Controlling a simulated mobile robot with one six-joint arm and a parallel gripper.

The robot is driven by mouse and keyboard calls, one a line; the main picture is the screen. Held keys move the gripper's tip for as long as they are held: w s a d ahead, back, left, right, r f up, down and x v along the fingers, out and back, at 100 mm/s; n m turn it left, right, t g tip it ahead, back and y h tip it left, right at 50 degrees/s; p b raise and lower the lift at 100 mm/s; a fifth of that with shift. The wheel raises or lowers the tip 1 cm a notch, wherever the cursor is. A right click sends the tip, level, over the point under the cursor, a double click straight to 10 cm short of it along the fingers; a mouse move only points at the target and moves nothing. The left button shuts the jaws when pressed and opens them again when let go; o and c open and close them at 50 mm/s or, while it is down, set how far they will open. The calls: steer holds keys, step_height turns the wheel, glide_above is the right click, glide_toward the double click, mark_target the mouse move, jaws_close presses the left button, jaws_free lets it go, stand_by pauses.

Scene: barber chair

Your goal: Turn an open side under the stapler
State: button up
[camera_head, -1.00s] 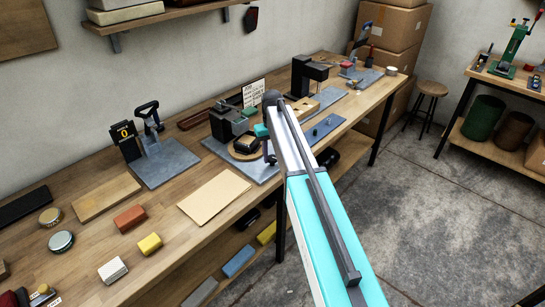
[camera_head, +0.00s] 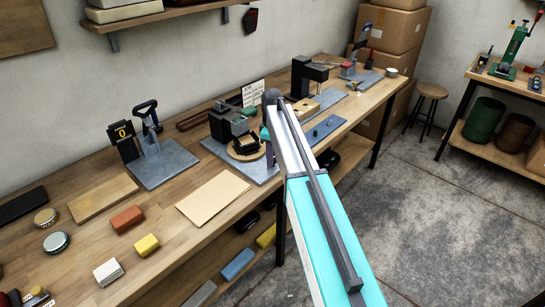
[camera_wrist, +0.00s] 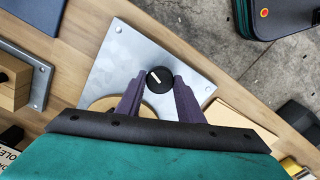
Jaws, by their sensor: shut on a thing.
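The stapler (camera_head: 228,120), a dark block-shaped machine, stands on a grey metal plate on the bench. In front of it is a round wooden turntable (camera_head: 236,156) bearing a small dark box (camera_head: 246,143). Box and stapler are out of sight or hidden in the wrist view, where only part of the turntable (camera_wrist: 100,104) shows. A black knob (camera_wrist: 159,76) with a white mark sits on the plate (camera_wrist: 117,62). My gripper (camera_wrist: 158,88) has its purple fingers closed on the knob's two sides. In the head view my gripper (camera_head: 268,155) is partly hidden by my arm.
A tan folder (camera_head: 213,196) lies left of the plate. The bench's front edge is close to my arm.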

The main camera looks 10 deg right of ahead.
steer(key=shift+n, duration=1.9)
steer(key=o, duration=1.1)
steer(key=shift+c, duration=0.2)
steer(key=shift+r+b, duration=0.15)
steer(key=shift+b, duration=0.15)
step_height(320, 180, up, 14)
steer(key=b, duration=0.3)
steer(key=shift+f, duration=0.2)
